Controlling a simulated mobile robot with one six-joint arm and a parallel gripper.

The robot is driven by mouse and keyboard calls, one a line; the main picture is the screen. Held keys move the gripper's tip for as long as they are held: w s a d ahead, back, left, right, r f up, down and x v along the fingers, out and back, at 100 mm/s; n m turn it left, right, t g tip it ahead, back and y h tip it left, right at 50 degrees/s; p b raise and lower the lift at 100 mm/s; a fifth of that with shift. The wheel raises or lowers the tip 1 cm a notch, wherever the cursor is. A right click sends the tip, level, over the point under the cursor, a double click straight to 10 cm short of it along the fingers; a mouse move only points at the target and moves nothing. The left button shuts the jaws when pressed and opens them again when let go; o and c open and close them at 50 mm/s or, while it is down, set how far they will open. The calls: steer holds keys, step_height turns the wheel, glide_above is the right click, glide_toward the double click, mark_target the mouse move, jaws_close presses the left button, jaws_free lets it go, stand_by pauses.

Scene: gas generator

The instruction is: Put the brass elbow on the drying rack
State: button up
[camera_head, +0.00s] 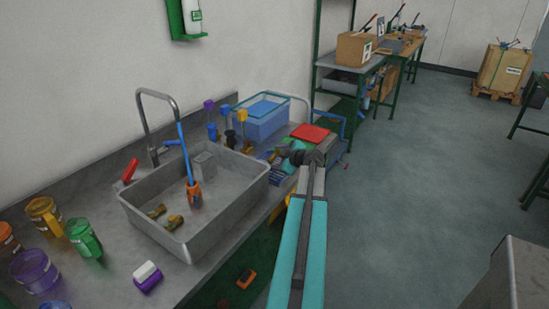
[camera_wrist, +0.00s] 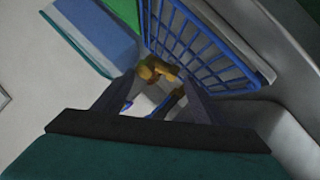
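In the wrist view a brass elbow (camera_wrist: 158,70) sits between the tips of my gripper (camera_wrist: 158,78) and spans the gap; my gripper looks shut on it. The blue wire drying rack (camera_wrist: 200,48) is just beyond and to the right of the elbow, and I cannot tell whether they touch. In the head view my gripper (camera_head: 290,156) is over the counter right of the sink, largely hidden by my arm. The elbow cannot be made out there. Two more brass fittings (camera_head: 174,222) lie in the sink.
The grey sink (camera_head: 232,200) holds a blue-and-orange brush (camera_head: 194,192). A blue tub (camera_head: 266,122) and a red item (camera_head: 310,133) stand behind my gripper. Coloured jars (camera_head: 84,238) stand at the left.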

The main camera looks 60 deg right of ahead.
steer(key=shift+r, duration=0.1)
steer(key=b+v, duration=0.2)
steer(key=v, duration=1)
stand_by(0.7)
steer(key=shift+s, duration=0.1)
